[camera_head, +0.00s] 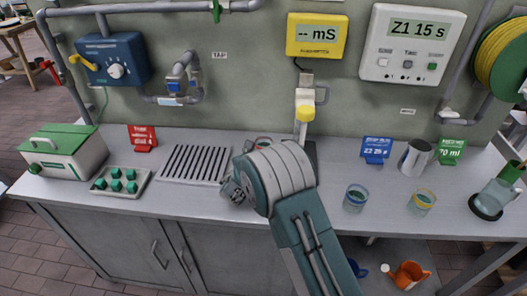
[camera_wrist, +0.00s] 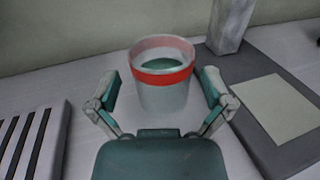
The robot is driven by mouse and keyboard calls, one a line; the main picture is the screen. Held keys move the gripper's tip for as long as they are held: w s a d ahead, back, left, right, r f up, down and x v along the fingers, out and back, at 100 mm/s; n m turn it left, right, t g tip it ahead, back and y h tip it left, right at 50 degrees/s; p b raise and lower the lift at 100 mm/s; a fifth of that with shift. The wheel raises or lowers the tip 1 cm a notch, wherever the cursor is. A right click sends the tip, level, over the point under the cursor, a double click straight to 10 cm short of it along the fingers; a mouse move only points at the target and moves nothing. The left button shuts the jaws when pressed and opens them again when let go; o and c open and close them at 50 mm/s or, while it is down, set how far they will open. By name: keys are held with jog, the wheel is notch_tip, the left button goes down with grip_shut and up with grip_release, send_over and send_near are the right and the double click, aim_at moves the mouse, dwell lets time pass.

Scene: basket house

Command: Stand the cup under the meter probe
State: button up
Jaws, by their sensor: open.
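The cup (camera_wrist: 162,95) is whitish with a red band and holds greenish liquid. It stands upright on the counter in the wrist view. In the head view only its rim (camera_head: 262,142) shows behind my arm. My gripper (camera_wrist: 160,82) is open, with one finger on each side of the cup; I cannot tell whether they touch it. The meter probe (camera_head: 304,104) hangs on the wall below the yellow meter (camera_head: 316,36), which reads "-- mS". The probe stand's dark base (camera_wrist: 254,100), with a pale square pad (camera_wrist: 275,108), lies right of the cup.
A slotted drain grate (camera_head: 196,164) lies left of the cup. Two glasses with blue (camera_head: 355,197) and yellow (camera_head: 422,201) bands stand to the right.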

aim_at(264, 143)
jog(key=shift+x, duration=1.55)
jog(key=c, duration=1)
jog(key=shift+c, duration=0.2)
jog(key=shift+r, duration=0.15)
